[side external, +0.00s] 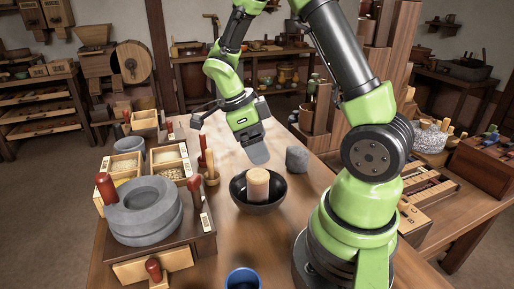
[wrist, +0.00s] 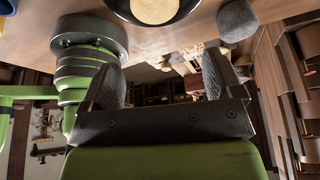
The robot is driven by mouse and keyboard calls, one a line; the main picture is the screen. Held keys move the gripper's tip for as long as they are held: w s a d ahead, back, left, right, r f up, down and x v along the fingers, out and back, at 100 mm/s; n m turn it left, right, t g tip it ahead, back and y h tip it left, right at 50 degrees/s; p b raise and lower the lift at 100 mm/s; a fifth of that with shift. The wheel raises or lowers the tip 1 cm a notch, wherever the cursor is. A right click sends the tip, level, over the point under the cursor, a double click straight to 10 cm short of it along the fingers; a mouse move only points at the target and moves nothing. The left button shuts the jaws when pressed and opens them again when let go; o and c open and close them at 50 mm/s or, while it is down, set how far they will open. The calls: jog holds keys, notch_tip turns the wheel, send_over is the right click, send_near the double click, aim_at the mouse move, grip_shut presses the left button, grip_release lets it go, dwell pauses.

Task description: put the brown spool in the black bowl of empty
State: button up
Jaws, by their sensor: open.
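The brown spool (side external: 257,183), a tan upright cylinder, stands inside the black bowl (side external: 262,208) on the wooden table. Its lower end is hidden by the bowl's near wall. My gripper (side external: 258,154) is above and just behind the bowl in the side view, apart from the spool. In the wrist view, the two fingers of my gripper (wrist: 163,75) are spread with nothing between them. The round tan end of the spool (wrist: 154,9) shows at the top edge there, ringed by the dark bowl (wrist: 153,25), both cut off by the frame.
A grey stone-like block (side external: 297,159) stands right of the bowl. At left are a grey quern (side external: 143,212) on a wooden stand, and sectioned grain boxes (side external: 168,157). A blue cup (side external: 243,279) stands at the front edge. Bare table lies between cup and bowl.

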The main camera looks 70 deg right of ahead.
jog(key=s+a+r+n+t+y, duration=0.2)
jog(key=a+r+n+t, duration=0.3)
jog(key=n, duration=0.8)
jog(key=s+a+r+n+t+y, duration=0.2)
jog(key=s+a+r+n+t, duration=0.2)
jog(key=n, duration=0.9)
jog(key=a+r+t, duration=0.2)
jog(key=a+r, duration=0.2)
jog(key=r, duration=0.2)
jog(key=shift+s+r+n, duration=0.3)
jog(key=shift+s+r, duration=0.05)
jog(key=shift+s, duration=0.05)
